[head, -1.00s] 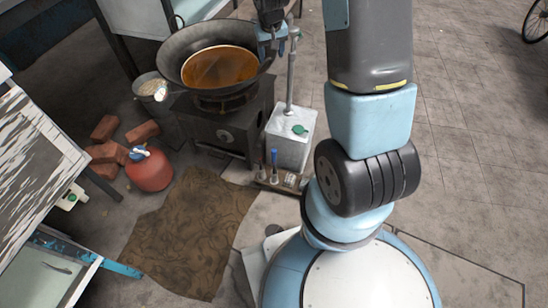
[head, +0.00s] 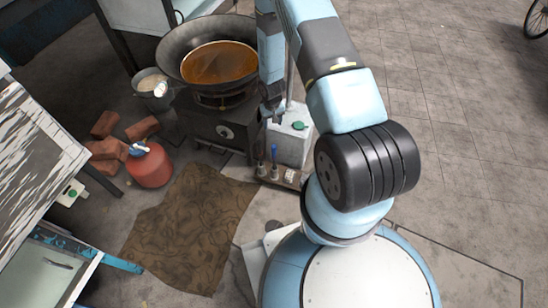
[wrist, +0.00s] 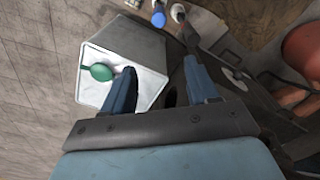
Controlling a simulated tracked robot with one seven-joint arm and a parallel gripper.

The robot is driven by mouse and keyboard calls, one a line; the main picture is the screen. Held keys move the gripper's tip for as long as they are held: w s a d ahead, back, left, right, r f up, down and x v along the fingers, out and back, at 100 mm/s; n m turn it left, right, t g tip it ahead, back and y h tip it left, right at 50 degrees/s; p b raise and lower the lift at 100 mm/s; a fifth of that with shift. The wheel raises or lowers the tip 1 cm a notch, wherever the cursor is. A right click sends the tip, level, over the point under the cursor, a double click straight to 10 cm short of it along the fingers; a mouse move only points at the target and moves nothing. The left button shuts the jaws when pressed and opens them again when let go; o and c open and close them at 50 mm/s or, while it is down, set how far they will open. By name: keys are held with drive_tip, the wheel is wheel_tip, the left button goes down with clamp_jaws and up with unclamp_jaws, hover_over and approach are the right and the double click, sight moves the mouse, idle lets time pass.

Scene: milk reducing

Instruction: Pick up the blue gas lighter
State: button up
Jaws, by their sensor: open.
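A slim blue upright object, which looks like the blue gas lighter (head: 274,158), stands in a low wooden rack (head: 290,183) on the floor in front of the stove. In the wrist view a round blue top (wrist: 158,19), probably the same lighter, shows near the top edge, beyond the fingertips. My gripper (head: 272,116) is above the rack, beside the grey box; it also shows in the wrist view (wrist: 158,70). Its fingers are apart with nothing held between them. They do not touch the lighter.
The grey box (head: 290,148) with a green knob stands right behind the rack. A black stove (head: 220,128) carries a wok (head: 175,57) of orange-brown liquid. A red jug (head: 150,168), bricks (head: 108,149) and a brown cloth (head: 190,225) lie left. Open floor is at right.

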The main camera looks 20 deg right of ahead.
hover_over(274, 146)
wheel_tip(274, 146, down, 5)
drive_tip(key=f, duration=0.7)
drive_tip(key=shift+w+f, duration=0.3)
drive_tip(key=shift+f, duration=0.05)
drive_tip(key=f, duration=0.2)
drive_tip(key=s+f, duration=0.1)
drive_tip(key=f, duration=0.1)
drive_tip(key=shift+w+f, duration=0.1)
drive_tip(key=shift+f, duration=0.55)
clamp_jaws()
drive_tip(key=shift+r, duration=0.1)
